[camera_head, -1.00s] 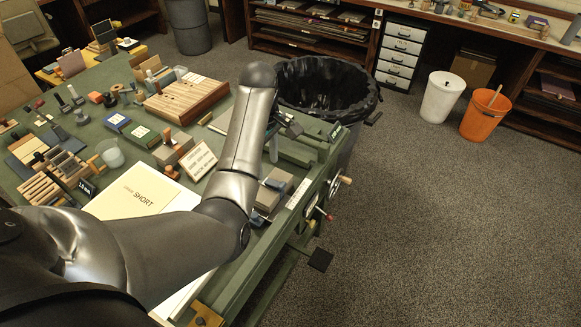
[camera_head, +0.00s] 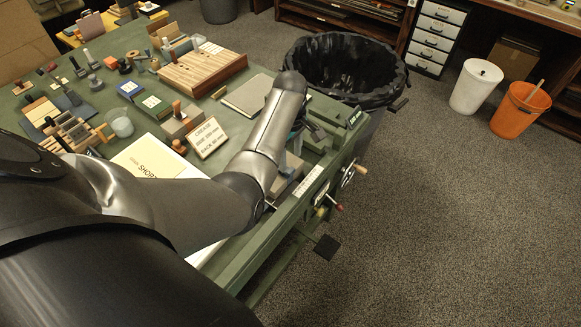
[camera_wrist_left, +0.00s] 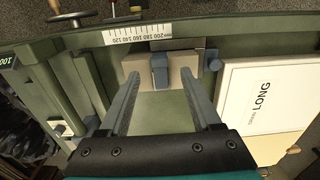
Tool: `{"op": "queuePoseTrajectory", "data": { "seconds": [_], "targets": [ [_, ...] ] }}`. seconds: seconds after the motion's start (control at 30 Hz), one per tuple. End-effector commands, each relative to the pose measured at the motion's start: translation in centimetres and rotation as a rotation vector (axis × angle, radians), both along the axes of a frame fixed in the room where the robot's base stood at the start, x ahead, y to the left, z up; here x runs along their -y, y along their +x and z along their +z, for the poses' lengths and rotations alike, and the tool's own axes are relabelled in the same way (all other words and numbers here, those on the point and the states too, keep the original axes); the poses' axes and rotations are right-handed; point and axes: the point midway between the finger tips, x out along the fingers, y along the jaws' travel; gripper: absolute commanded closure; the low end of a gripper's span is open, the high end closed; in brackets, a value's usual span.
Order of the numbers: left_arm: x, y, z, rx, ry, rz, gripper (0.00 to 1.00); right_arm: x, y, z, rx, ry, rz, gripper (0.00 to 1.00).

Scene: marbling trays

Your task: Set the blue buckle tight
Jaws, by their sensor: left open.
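In the left wrist view, a blue-grey buckle-like piece (camera_wrist_left: 159,69) sits upright across a pale block (camera_wrist_left: 183,62) near the ruler edge. I take it to be the blue buckle; whether it is tight cannot be told. My left gripper (camera_wrist_left: 160,76) is open, its two grey fingers apart on either side of the piece in the picture. No contact is clear. In the head view my left arm covers most of the gripper and the buckle. My right gripper is not in view.
A ruler strip (camera_wrist_left: 150,33) runs along the bench edge. In the head view, a handwheel (camera_head: 348,175) juts from the bench side, and a black-lined bin (camera_head: 345,70) stands behind.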

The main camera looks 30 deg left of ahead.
Motion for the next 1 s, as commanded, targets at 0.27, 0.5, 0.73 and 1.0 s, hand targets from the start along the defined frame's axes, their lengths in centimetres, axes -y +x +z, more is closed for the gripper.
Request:
{"op": "queuePoseTrajectory", "data": {
  "seconds": [0.27, 0.5, 0.73, 1.0],
  "targets": [
    [0.0, 0.0, -4.1, -0.001, 0.000, 0.001, 0.35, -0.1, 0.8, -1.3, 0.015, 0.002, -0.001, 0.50],
    [0.0, 0.0, -4.8, 0.000, 0.000, 0.001, 0.35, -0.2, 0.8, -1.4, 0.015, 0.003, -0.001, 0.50],
    [0.0, 0.0, -4.7, 0.000, 0.000, 0.000, 0.41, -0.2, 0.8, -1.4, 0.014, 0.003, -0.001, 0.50],
    [0.0, 0.0, -4.7, 0.000, 0.000, 0.000, 0.71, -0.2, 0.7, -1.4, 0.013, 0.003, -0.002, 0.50]
  ]
}}
